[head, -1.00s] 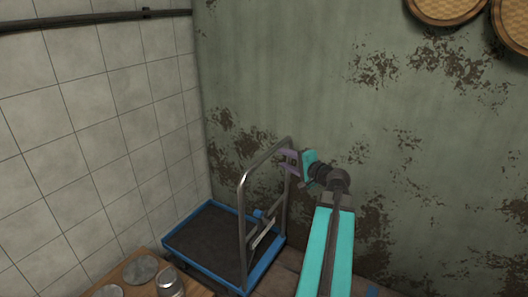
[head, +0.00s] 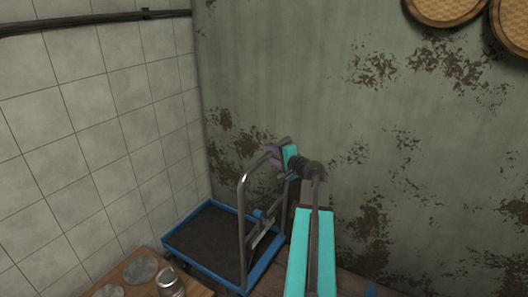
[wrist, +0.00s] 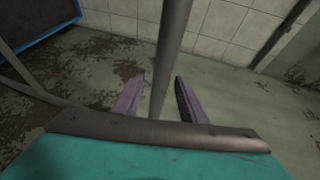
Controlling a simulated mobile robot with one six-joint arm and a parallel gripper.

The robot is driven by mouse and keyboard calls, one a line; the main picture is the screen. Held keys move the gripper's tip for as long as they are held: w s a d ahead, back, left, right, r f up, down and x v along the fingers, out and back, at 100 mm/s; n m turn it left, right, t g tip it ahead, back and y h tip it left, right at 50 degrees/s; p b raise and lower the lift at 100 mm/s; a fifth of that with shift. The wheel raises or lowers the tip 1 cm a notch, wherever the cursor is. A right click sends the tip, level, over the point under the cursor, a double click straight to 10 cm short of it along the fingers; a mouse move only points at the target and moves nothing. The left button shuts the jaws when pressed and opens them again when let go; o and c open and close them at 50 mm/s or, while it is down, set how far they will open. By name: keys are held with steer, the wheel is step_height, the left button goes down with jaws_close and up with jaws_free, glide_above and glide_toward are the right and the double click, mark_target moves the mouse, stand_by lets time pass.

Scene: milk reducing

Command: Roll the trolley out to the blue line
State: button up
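The trolley has a dark deck with a blue rim (head: 184,262) and a grey tubular push handle (head: 243,215). It stands in the corner between the tiled and green walls. My gripper (head: 269,156) is at the top of the handle. In the wrist view, the handle bar (wrist: 172,40) runs between the two purple fingers of my gripper (wrist: 160,78). Gaps show on both sides of the bar, so the fingers are open around it. The trolley's blue edge (wrist: 42,26) shows at upper left there.
A wooden surface (head: 127,290) with round lids and a metal can (head: 170,283) stands in front of the trolley at lower left. The tiled wall (head: 100,110) and stained green wall (head: 300,80) close off the corner. Floor shows right of the trolley.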

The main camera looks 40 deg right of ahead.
steer(key=shift+x, duration=2.05)
steer(key=shift+a, duration=0.1)
jaws_close()
